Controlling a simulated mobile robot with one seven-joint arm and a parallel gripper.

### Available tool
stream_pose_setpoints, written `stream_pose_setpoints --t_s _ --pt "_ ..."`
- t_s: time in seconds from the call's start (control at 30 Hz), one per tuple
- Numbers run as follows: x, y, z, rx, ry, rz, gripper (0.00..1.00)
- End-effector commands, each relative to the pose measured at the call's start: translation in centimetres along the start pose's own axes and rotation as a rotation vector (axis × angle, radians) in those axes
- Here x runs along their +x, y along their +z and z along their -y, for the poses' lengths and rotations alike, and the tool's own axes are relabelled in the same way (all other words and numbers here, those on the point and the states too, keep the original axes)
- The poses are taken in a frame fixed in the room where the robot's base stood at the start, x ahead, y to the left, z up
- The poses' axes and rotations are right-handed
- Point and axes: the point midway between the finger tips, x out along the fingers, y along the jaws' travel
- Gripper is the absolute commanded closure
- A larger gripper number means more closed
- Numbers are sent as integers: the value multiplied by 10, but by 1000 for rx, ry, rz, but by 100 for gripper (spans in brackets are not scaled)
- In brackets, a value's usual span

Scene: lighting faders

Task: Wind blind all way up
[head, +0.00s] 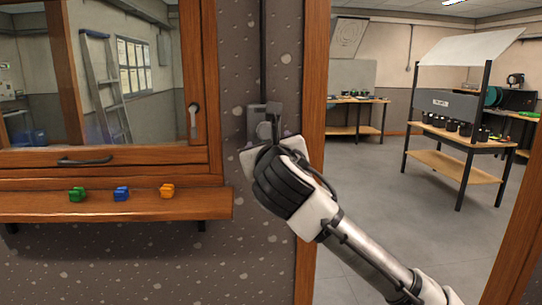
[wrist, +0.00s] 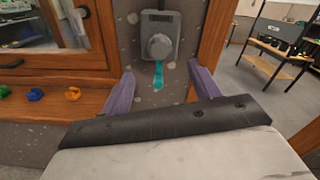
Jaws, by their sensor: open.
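A grey winder box (wrist: 160,30) with a round grey hub (wrist: 160,46) is fixed to the speckled wall. A teal crank handle (wrist: 158,74) hangs down from it. My gripper (wrist: 161,72) is open, its two purple fingers apart to the left and right of the handle's line. In the head view my arm partly covers the winder box (head: 257,122), and the handle is hidden. The window (head: 120,85) is left of the winder; no blind cloth shows on its visible part.
A wooden sill (head: 110,204) juts out below the window with a green clip (head: 77,194), a blue clip (head: 121,193) and an orange clip (head: 167,190). A wooden post (head: 314,70) stands close right of the winder. Beyond it are open floor and a workbench (head: 455,160).

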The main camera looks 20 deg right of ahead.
Motion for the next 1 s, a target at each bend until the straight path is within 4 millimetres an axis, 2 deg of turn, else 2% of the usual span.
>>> stream_pose_setpoints --t_s 0.1,0.23,0.77,0.87,0.97,1.0 --pt "-16 -1 0 0 0 1 38" --pt "-25 -1 0 1 0 -1 38" --pt "-27 1 -4 10 9 5 38" --pt "-26 10 -26 74 65 47 38" --pt "-28 29 -73 223 189 125 38" --pt "-32 39 -98 304 258 161 38"
